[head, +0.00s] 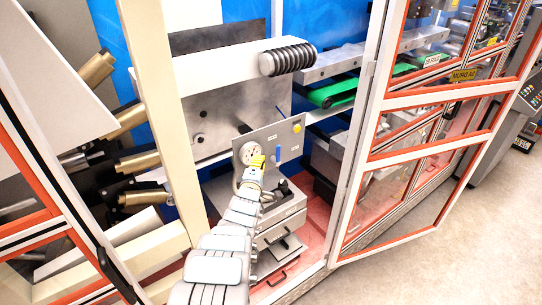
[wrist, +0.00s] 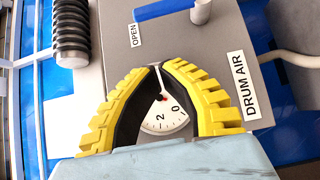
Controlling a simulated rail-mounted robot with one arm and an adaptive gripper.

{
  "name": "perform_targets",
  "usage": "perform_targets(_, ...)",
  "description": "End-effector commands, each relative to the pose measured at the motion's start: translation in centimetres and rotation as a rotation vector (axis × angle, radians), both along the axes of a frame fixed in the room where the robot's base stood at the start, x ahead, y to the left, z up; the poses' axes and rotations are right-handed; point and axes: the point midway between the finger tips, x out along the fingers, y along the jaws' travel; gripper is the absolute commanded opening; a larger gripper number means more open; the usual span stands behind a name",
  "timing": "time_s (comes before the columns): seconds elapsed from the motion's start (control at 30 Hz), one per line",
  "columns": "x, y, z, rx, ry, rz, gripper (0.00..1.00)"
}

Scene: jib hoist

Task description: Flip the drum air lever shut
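The DRUM AIR label (wrist: 250,85) is at right. My yellow-padded gripper (wrist: 160,66) has its fingertips together with nothing seen between them. It is in front of the gauge (wrist: 165,115), apart from the lever. The gripper (head: 257,159) also shows in the head view, left of the lever.
A dark coiled spring or hose (wrist: 72,30) shows left of the panel in the wrist view.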

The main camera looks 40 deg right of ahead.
Motion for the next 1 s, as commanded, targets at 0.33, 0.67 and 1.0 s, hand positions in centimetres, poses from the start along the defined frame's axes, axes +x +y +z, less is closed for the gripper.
perform_targets(0.33, 1.2, -2.6, -0.1, 0.0, 0.001, -0.001, 0.0)
perform_targets(0.67, 1.0, -5.1, -0.1, 0.002, 0.001, -0.001, 0.0)
perform_targets(1.0, 1.0, -5.6, -0.1, 0.004, 0.0, 0.0, 0.0)
